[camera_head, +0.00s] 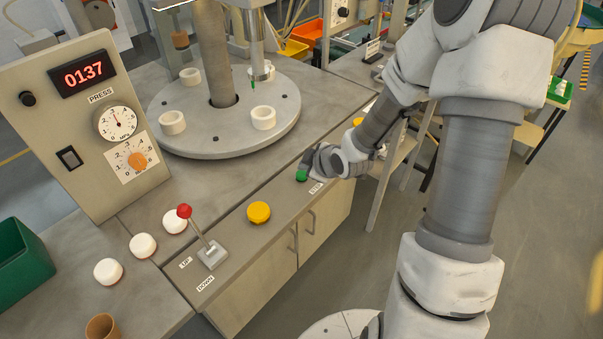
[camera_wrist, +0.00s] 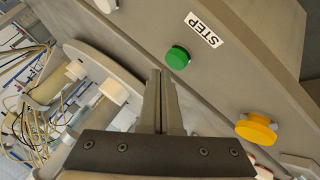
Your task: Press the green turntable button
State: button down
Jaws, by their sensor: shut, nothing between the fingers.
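The green button (camera_head: 301,176) sits on the grey bench top by the front edge, beside a label reading STEP. In the wrist view the green button (camera_wrist: 178,57) is just beyond my fingertips, with the STEP label (camera_wrist: 204,30) next to it. My gripper (camera_head: 308,166) is shut and empty, and its tips are right at the button in the head view. In the wrist view my shut fingers (camera_wrist: 161,72) point toward the button's left side. I cannot tell whether they touch it. The grey turntable (camera_head: 225,140) stands behind, carrying several white rings.
A yellow button (camera_head: 259,212) lies left of the green one on the same bench. A lever with a red knob (camera_head: 184,211) stands farther left. The press panel (camera_head: 85,125) reads 0137. Several white round pieces and a green bin (camera_head: 22,262) are at the left.

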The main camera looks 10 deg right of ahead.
jog(key=shift+f, duration=0.2)
jog(key=shift+f+b, duration=0.3)
jog(key=shift+b, duration=0.25)
jog(key=shift+f+b, duration=0.45)
dwell(0.5)
jog(key=shift+r, duration=0.15)
jog(key=shift+r+p, duration=0.75)
jog(key=shift+r, duration=0.05)
notch_tip(320, 180, up, 5)
jog(key=p, duration=0.4)
dwell(0.8)
